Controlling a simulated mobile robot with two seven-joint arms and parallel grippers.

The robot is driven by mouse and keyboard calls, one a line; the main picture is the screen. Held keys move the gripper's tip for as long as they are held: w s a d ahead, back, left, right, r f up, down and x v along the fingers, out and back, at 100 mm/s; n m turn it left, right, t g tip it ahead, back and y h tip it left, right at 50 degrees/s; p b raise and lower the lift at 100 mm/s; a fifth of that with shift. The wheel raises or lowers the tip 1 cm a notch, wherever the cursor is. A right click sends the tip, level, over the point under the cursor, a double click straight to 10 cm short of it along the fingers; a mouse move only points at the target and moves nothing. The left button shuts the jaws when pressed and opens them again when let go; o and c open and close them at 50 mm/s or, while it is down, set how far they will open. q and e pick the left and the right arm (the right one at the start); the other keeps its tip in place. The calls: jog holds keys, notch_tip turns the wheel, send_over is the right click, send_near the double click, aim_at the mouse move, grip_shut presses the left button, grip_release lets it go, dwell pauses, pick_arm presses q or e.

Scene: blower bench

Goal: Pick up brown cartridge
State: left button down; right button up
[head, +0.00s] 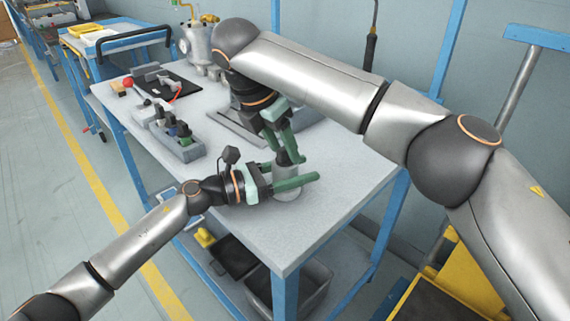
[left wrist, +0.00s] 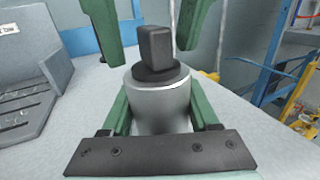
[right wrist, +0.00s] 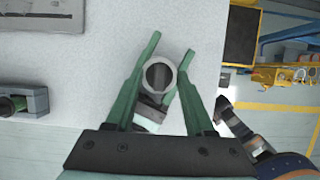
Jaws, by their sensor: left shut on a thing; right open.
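A silver cylindrical housing (head: 284,196) with a black knob on top stands near the table's front edge. My left gripper (head: 300,174) is shut around its body from the side; the housing (left wrist: 160,103) and its black knob (left wrist: 156,47) show clearly in the left wrist view. My right gripper (head: 288,156) points down over the housing, open, with its fingers on either side of the knob. The right wrist view shows the round top (right wrist: 160,75) between those fingers. Several small cartridges (head: 184,132) sit in a grey rack (head: 184,152); I cannot make out a brown one.
A black mat (head: 178,88) with a red-ended tool lies at the back left. A metal canister (head: 196,43) stands at the back. A flat grey fixture (head: 236,130) lies behind the grippers.

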jog(key=shift+w+f, duration=0.1)
jog(key=shift+f, duration=0.05)
grip_shut()
dwell(0.4)
notch_tip(320, 180, up, 10)
dwell(0.6)
pick_arm(q)
jog(key=shift+c, duration=0.3)
grip_release()
